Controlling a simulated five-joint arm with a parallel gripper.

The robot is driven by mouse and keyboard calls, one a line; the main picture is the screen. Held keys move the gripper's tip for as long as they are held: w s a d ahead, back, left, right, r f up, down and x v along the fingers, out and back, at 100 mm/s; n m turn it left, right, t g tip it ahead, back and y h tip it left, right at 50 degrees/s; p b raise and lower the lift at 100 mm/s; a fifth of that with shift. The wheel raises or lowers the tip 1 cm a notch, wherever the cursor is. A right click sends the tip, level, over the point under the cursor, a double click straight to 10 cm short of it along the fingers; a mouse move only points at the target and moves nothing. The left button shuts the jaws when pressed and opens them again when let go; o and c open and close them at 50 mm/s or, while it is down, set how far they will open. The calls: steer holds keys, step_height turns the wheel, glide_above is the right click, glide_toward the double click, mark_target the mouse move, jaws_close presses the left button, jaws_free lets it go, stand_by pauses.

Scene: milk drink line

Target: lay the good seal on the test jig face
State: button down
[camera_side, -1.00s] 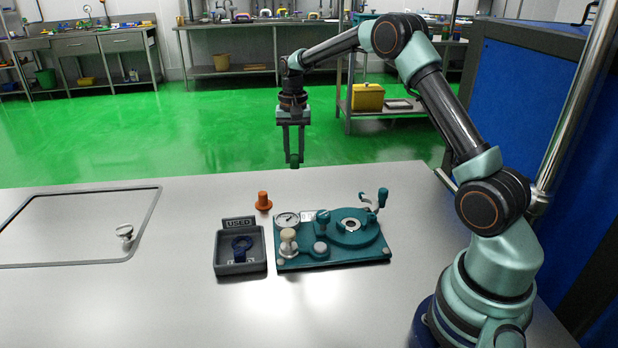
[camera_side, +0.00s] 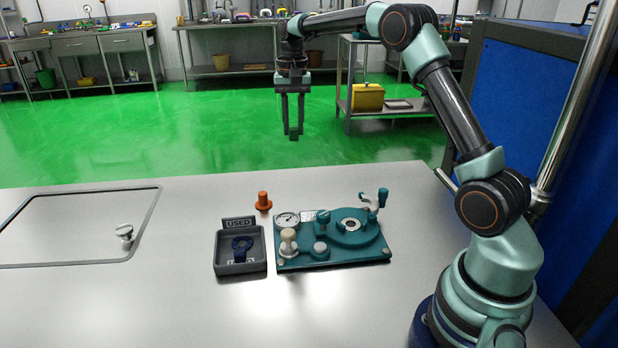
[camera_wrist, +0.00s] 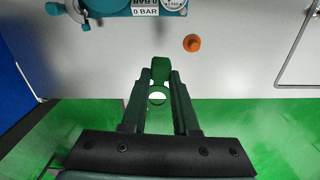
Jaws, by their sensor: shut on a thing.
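My gripper (camera_side: 293,133) is up in the air behind the table's far edge in the side view. In the wrist view my gripper (camera_wrist: 159,78) is shut on a green seal (camera_wrist: 160,66), a ring with a tab. The tab shows at the fingertips and the ring sits between the fingers. In the side view the seal is too small and dark to make out well. The teal test jig (camera_side: 335,252) stands on the table, with its round face (camera_side: 370,236) at the right. Part of the jig (camera_wrist: 108,8) shows at the top of the wrist view.
A grey tray marked USED (camera_side: 240,268) holds a dark blue seal (camera_side: 241,243), left of the jig. An orange knob-like piece (camera_side: 264,201) stands behind them. The jig carries a gauge (camera_side: 287,219), knobs and a crank (camera_side: 382,198). The table front is clear.

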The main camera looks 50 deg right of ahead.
steer(key=shift+s, duration=0.1)
steer(key=shift+s, duration=0.25)
glide_above(353, 236)
step_height(353, 236, down, 6)
steer(key=f, duration=0.1)
steer(key=shift+m, duration=0.3)
steer(key=shift+a+f, duration=0.1)
steer(key=shift+f, duration=4.4)
steer(key=shift+f, duration=0.5)
steer(key=c, duration=0.6)
jaws_free()
steer(key=shift+r, duration=0.1)
